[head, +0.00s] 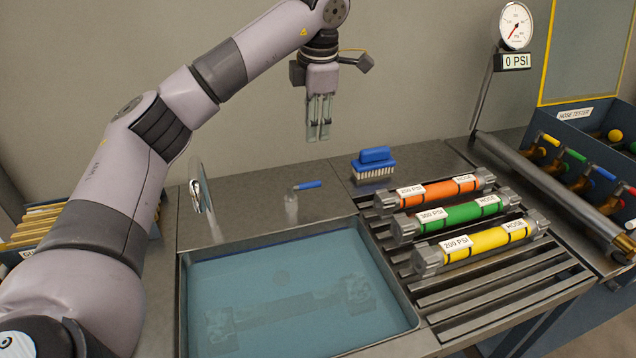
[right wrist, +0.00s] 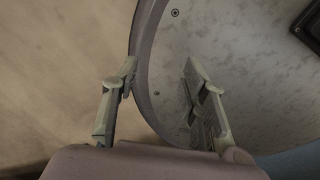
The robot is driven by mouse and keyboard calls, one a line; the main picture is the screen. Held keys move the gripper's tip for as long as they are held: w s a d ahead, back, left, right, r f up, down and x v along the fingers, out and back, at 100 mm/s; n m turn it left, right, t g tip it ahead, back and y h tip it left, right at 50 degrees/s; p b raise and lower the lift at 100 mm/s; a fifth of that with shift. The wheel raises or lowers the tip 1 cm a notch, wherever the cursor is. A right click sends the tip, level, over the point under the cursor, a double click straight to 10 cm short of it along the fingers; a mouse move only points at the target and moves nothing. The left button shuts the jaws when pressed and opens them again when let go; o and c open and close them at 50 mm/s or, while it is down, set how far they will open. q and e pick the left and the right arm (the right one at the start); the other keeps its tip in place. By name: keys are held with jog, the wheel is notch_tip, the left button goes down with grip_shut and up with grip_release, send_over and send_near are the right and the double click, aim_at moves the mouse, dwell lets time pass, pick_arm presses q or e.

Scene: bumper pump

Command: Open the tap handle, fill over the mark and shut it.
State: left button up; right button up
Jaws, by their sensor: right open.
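The tap handle (head: 308,185) is a blue lever on a small, blurred pale body, behind the sink's far edge. It points to the right. The steel sink (head: 412,312) holds blue water (head: 300,262) with a pale bar-like shape under the surface. I cannot make out a fill mark. My right gripper (right wrist: 158,82) is open and empty in the right wrist view.
Orange (head: 440,190), green (head: 458,213) and yellow (head: 482,243) hoses lie on the slatted rack (head: 505,290). A blue brush (head: 374,160) stands behind. A gauge (head: 516,26) reads 0 PSI. An upright metal piece (head: 200,188) stands left of the lever. A hose tester (head: 585,135) is far right.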

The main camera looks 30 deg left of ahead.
pick_arm(q)
notch_tip(320, 180, down, 3)
jog(key=p, duration=0.1)
send_near(312, 182)
jog(key=f, duration=0.5)
jog(key=a+f, duration=0.1)
jog(key=f, duration=0.1)
jog(key=shift+w+f, duration=0.15)
jog(key=shift+w, duration=0.2)
jog(key=shift+a+f, duration=0.1)
jog(key=shift+f, duration=0.35)
grip_shut()
pick_arm(e)
jog(key=w, duration=0.1)
jog(key=w+d, duration=0.1)
jog(key=w+d+r, duration=0.1)
jog(key=shift+w+d, duration=0.25)
jog(key=shift+w, duration=0.15)
pick_arm(q)
jog(key=shift+w, duration=0.1)
pick_arm(e)
jog(key=shift+a, duration=0.15)
